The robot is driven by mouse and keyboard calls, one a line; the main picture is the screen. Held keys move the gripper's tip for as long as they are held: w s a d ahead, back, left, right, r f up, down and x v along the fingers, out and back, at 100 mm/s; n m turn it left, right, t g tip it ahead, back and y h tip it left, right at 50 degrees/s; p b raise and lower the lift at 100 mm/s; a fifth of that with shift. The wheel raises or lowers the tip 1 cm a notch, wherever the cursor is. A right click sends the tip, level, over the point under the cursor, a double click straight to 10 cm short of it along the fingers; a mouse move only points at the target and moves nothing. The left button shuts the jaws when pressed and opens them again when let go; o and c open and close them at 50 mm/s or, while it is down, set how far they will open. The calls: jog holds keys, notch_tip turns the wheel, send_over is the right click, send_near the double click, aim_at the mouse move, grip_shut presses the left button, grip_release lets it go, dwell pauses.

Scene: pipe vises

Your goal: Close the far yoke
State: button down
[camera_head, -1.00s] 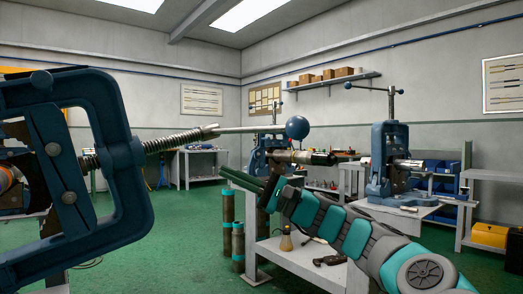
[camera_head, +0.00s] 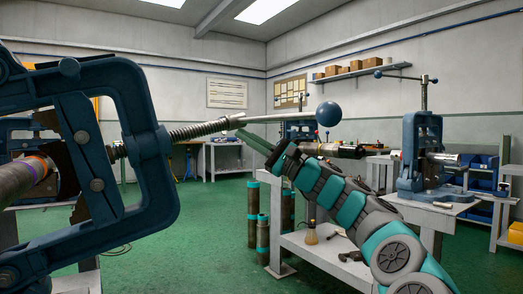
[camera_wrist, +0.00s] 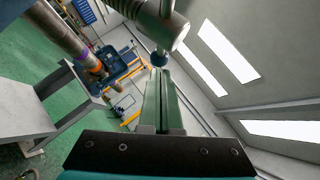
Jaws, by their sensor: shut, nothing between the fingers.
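A large blue yoke (camera_head: 160,185) fills the left of the head view, tipped on its side. Its threaded screw (camera_head: 205,128) points right and ends at a pale handle bar with a blue ball (camera_head: 328,113). The ball also shows in the wrist view (camera_wrist: 160,58). Farther back at the right, a blue vise (camera_head: 422,150) has its yoke upright around a metal pipe. I cannot tell from the pictures which yoke the task calls far. My gripper (camera_head: 243,136) is shut and empty, its fingertips close below the screw's handle end; contact is unclear.
A pipe (camera_head: 18,180) with coloured bands runs into the near vise at the left. A grey bench (camera_head: 335,255) with small tools stands under my arm. Upright pipes (camera_head: 263,230) stand beside it. Green floor (camera_head: 210,225) is open in the middle.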

jog(key=shift+s+a+r, duration=0.4)
jog(key=shift+a+r, duration=0.2)
jog(key=shift+a, duration=0.05)
jog(key=shift+r, duration=0.1)
